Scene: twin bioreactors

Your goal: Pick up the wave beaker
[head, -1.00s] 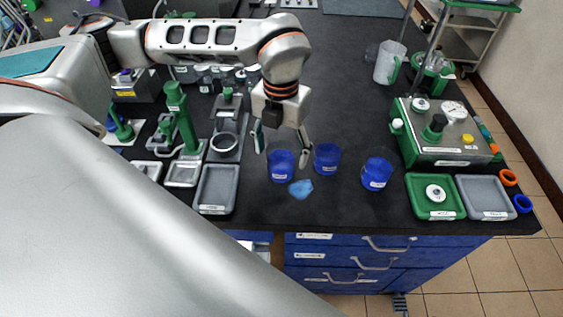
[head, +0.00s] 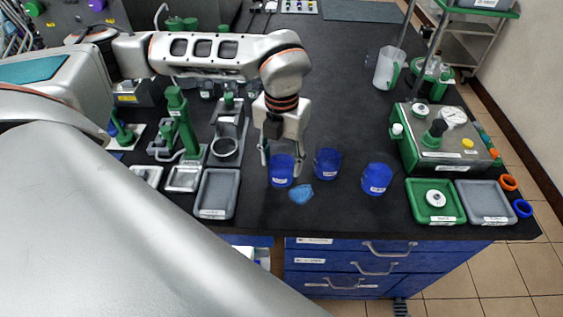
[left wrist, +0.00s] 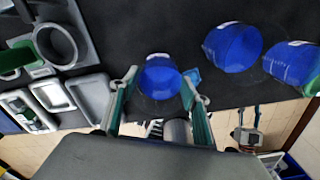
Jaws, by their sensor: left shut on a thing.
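Three blue beakers with white labels stand on the dark bench; the labels are too small to read. My left gripper (head: 281,166) points down over the left beaker (head: 282,175), with one finger on each side, and is shut on it. In the left wrist view this beaker (left wrist: 159,77) sits between the fingertips of my left gripper (left wrist: 160,86). The middle beaker (head: 327,164) and the right beaker (head: 376,179) stand apart to its right. The beaker in my grip appears upright at bench level.
A light-blue patch (head: 301,193) lies just in front of the held beaker. A grey tray (head: 217,194) and green stands (head: 182,125) are to the left. A green tray (head: 435,201) and a green device (head: 445,140) are to the right. The bench behind the beakers is clear.

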